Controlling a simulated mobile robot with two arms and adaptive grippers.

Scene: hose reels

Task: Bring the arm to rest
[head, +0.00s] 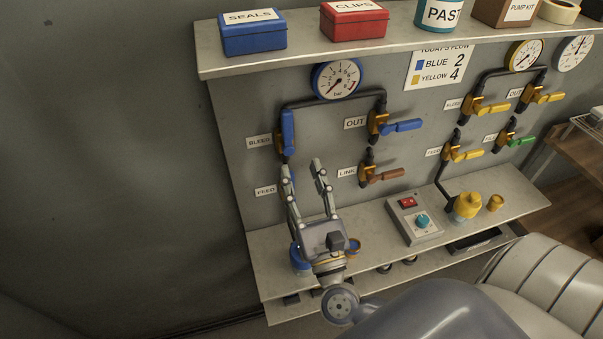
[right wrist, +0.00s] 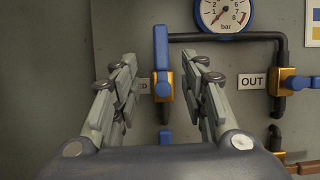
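My right gripper (head: 302,168) is open and empty, its fingers pointing up in front of the left part of the panel. It also shows in the right wrist view (right wrist: 163,66), with the upright blue BLEED handle (right wrist: 161,47) framed between its fingers. In the head view that BLEED handle (head: 288,132) stands just above the left finger. I see no contact with it. The blue FEED valve is mostly hidden behind the gripper in the head view. My left gripper is not in view.
The blue OUT handle (head: 405,126) and brown LINK handle (head: 387,175) point right. A round gauge (head: 336,79) sits above. The lower shelf (head: 376,241) carries a switch box (head: 415,220) and a yellow pump (head: 467,205). The dark wall at left is clear.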

